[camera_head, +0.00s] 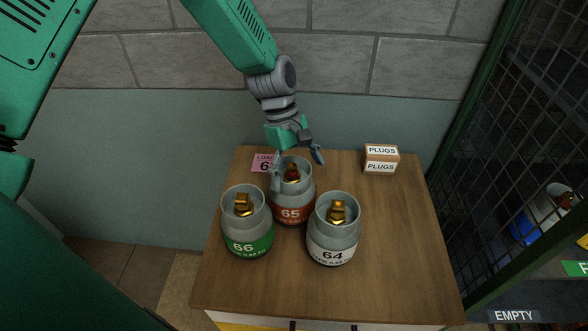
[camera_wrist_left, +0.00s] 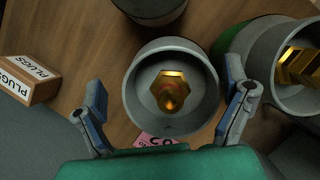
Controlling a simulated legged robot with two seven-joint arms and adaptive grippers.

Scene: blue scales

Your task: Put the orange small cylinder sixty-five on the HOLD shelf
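The orange small cylinder 65 (camera_head: 291,210) stands upright on the wooden table top, behind and between two others. Its grey collar and brass valve (camera_wrist_left: 170,92) fill the middle of the left wrist view. My left gripper (camera_head: 297,172) is over its top. The fingers (camera_wrist_left: 167,88) are open on either side of the collar, with gaps visible in the wrist view. Green-banded cylinder 66 (camera_head: 247,225) stands at front left and white-banded cylinder 64 (camera_head: 333,232) at front right. A HOLD label is not readable in either view. My right gripper does not show.
A PLUGS box (camera_head: 381,159) sits at the table's back right. A pink label (camera_head: 263,162) lies behind cylinder 65. A mesh cage (camera_head: 520,130) stands at right; its shelf holds a blue-and-white cylinder (camera_head: 528,226) and a lower edge bears an EMPTY label (camera_head: 514,315). The table's right side is clear.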

